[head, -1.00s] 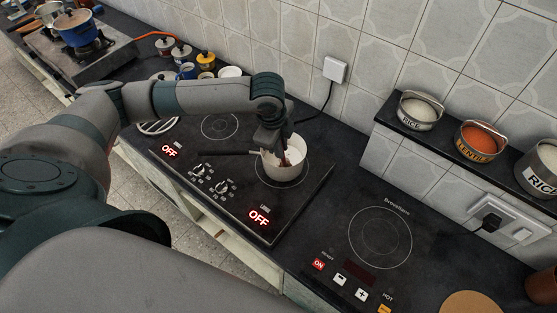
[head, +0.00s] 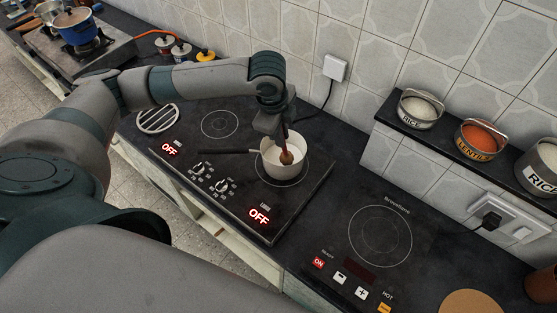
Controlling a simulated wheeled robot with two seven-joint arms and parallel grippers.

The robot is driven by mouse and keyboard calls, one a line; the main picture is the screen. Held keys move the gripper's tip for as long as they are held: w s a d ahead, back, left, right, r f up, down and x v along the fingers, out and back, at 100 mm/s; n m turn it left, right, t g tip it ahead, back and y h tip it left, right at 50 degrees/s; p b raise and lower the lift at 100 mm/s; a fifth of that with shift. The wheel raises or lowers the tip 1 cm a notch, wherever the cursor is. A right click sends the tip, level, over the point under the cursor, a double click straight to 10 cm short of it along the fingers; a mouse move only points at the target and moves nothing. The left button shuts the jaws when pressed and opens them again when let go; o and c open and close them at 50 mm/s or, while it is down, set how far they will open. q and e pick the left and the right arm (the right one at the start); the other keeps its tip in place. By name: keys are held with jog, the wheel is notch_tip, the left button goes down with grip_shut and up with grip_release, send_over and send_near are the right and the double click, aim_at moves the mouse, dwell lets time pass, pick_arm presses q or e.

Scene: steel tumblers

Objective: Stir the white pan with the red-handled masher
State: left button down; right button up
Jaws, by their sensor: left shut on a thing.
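The white pan (head: 269,168) stands on the right ring of the black cooktop, its dark handle pointing left. My left gripper (head: 283,128) is above the pan, shut on the masher. The masher (head: 286,157) hangs down into the pan with its brown-red lower end inside, near the right side of the opening. Most of its handle is hidden by the gripper. I cannot tell whether its end touches the pan's bottom. My right gripper is not in view.
The cooktop (head: 190,147) shows two OFF displays. A second hob (head: 380,237) to the right is bare. A shelf (head: 440,138) at the right holds tins of rice and lentils. A blue pot (head: 76,27) is on a stove at the far left.

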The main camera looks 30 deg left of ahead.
pick_arm(q)
jog(key=shift+s+a+r, duration=0.1)
jog(key=shift+s+r, duration=0.2)
jog(key=shift+r, duration=1.15)
jog(key=shift+s+d+r, duration=0.1)
jog(key=shift+s+r, duration=0.15)
jog(key=shift+r, duration=1.15)
jog(key=shift+s+a+r, duration=0.1)
jog(key=shift+s+r, duration=0.2)
jog(key=shift+r, duration=1.15)
